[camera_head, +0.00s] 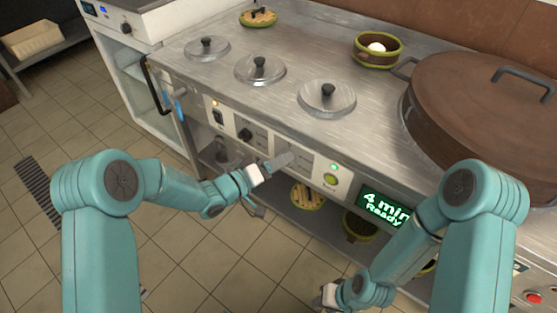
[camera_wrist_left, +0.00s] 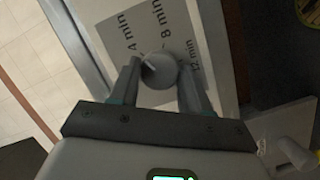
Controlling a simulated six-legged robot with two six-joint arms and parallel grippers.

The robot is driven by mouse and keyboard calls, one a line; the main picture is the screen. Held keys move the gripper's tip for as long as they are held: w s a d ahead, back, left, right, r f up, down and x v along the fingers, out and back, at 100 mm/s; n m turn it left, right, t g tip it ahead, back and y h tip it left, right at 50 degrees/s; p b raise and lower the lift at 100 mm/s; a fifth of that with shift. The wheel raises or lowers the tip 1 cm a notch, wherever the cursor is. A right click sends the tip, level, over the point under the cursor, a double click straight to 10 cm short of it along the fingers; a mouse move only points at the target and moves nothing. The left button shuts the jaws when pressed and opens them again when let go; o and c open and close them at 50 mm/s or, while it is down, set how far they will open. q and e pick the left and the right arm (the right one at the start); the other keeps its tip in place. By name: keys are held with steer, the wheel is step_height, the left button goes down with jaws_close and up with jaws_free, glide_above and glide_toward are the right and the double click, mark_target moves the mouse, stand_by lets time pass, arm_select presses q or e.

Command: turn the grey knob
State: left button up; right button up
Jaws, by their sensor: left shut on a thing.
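The grey knob (camera_wrist_left: 161,73) is round and sits on a pale label plate marked 4 min, 8 min and 12 min. Its light pointer line aims up and left, toward the 4 min mark. My left gripper (camera_wrist_left: 158,88) has a finger on each side of the knob and is shut on it. In the head view my left gripper (camera_head: 277,163) is at the stove's front panel and largely hides the knob. A green display (camera_head: 385,208) reads "4 min Ready". My right gripper (camera_head: 330,295) is low at the bottom; its fingers are unclear.
Several lidded wells, a bowl (camera_head: 377,50) and a large brown lidded pot (camera_head: 480,105) are on the steel top. Open tiled floor (camera_head: 110,120) lies at left.

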arm_select(q)
steer(key=shift+n, duration=0.4)
steer(key=o, duration=1)
steer(key=shift+o, duration=0.2)
steer(key=p+v, duration=0.2)
steer(key=v, duration=1.4)
steer(key=shift+a+f+p, duration=0.15)
steer(key=shift+p, duration=0.25)
